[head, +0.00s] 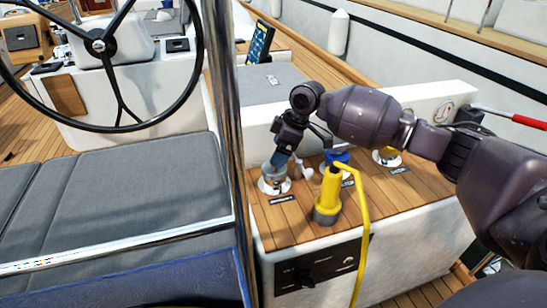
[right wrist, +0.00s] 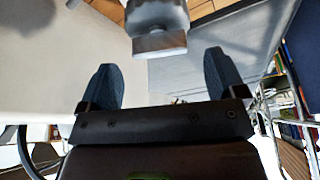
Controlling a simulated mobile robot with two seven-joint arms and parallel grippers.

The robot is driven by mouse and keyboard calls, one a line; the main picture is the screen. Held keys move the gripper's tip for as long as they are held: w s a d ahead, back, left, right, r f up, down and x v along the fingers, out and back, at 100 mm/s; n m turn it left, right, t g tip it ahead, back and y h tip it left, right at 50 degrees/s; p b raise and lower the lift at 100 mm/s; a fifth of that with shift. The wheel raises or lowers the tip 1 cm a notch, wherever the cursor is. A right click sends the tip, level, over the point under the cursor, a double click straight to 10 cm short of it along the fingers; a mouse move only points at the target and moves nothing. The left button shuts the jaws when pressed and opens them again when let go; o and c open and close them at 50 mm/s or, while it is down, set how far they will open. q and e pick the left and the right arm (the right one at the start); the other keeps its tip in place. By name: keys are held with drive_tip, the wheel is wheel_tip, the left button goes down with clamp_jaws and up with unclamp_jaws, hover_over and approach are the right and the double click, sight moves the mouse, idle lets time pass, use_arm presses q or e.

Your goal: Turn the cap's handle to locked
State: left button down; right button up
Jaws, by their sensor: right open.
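My right gripper (head: 281,158) comes down from above over the leftmost deck fitting. That fitting has a grey cap (head: 273,175) on a white round flange, with a dark label in front. In the right wrist view, my right gripper (right wrist: 160,72) is open. Its two dark fingers stand either side of the line to a grey cap with a flat handle bar (right wrist: 158,43). The bar is around the level of the fingertips, and I see no contact. The gripper hides part of the cap in the head view, so the handle's angle is unclear there. My left gripper is out of view.
A blue cap (head: 338,156) and a yellow cap (head: 388,152) sit to the right on the teak top. A yellow plug with its cable (head: 328,192) stands close in front. A steel post (head: 232,150) rises just left, with a steering wheel (head: 98,46) beyond.

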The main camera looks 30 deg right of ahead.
drive_tip(key=shift+x, duration=1.1)
drive_tip(key=shift+w+a+f+b, duration=0.1)
drive_tip(key=shift+w+f+b, duration=0.05)
drive_tip(key=shift+f+b, duration=0.2)
